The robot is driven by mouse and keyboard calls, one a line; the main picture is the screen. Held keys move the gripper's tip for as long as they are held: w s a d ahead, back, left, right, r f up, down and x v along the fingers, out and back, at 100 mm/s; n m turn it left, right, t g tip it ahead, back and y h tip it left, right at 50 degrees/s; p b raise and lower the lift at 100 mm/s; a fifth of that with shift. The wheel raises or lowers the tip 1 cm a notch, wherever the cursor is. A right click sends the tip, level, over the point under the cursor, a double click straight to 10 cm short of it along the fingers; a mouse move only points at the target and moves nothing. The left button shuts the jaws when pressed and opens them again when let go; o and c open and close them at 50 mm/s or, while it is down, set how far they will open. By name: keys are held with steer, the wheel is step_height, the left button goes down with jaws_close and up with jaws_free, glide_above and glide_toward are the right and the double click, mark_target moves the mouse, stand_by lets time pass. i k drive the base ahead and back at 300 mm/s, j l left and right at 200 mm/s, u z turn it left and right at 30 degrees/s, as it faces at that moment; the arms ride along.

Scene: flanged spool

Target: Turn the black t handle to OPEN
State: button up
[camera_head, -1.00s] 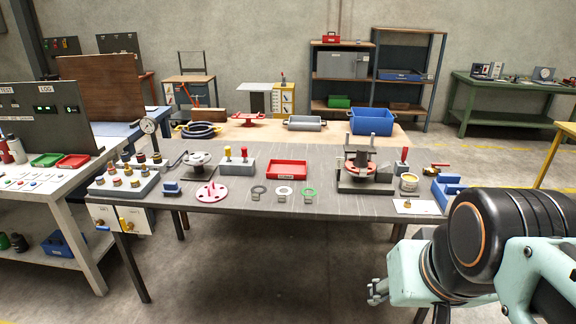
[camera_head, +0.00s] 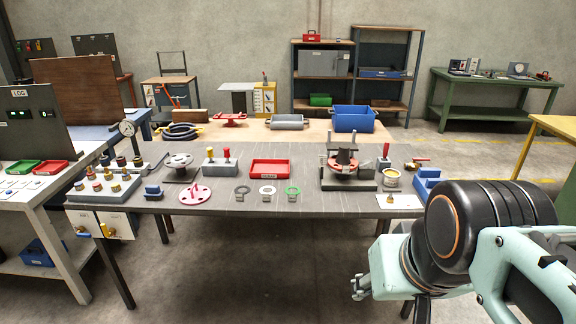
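I cannot make out a black T handle or an OPEN mark at this size. A valve-like part with a red handle (camera_head: 418,162) lies at the bench's right end. My gripper (camera_head: 360,287) is at the lower right, in front of the bench and apart from everything on it. Its fingers are small and seen from the side, so I cannot tell whether they are open; no held object shows.
The dark bench (camera_head: 320,203) carries a red tray (camera_head: 270,169), a flanged spool on a stand (camera_head: 345,162), a pink flange (camera_head: 195,195), several rings and a block of fittings (camera_head: 105,188). A white table (camera_head: 30,195) stands left. The floor before the bench is clear.

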mark_target(391, 191)
steer(key=i+l, duration=1.3)
steer(key=i+l+z, duration=0.1)
steer(key=i+l, duration=0.5)
steer(key=i+l+u, duration=0.15)
steer(key=i+j, duration=0.05)
steer(key=i, duration=0.05)
